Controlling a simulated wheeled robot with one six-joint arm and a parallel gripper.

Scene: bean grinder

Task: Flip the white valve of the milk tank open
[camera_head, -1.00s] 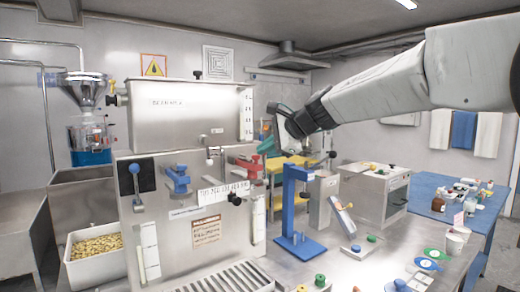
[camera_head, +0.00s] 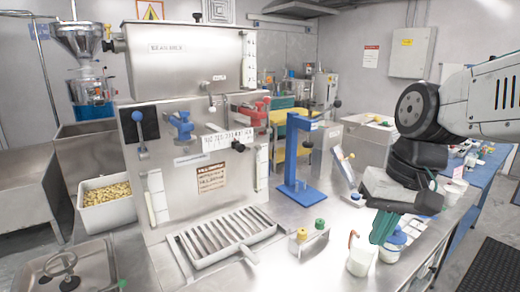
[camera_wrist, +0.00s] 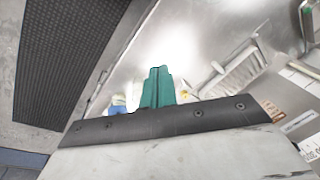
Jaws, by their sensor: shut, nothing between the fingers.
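The steel milk tank (camera_head: 183,65) stands on top of the steel machine at the left of the head view, with dark lettering on its front. A small pale valve (camera_head: 212,108) shows under its lower right edge; its exact position is too small to tell. My gripper (camera_head: 384,226) is shut and empty. Its green fingers point down over the counter at the right, well away from the tank and valve. In the wrist view the green fingers (camera_wrist: 158,88) are together in front of the counter, and I cannot make out the valve there.
A white cup (camera_head: 360,257) and a blue-lidded container (camera_head: 394,246) stand right by my fingers. A blue stand (camera_head: 296,165) rises between my gripper and the machine. A small holder with coloured knobs (camera_head: 310,243) is on the counter. A slatted drip tray (camera_head: 222,238) juts out in front.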

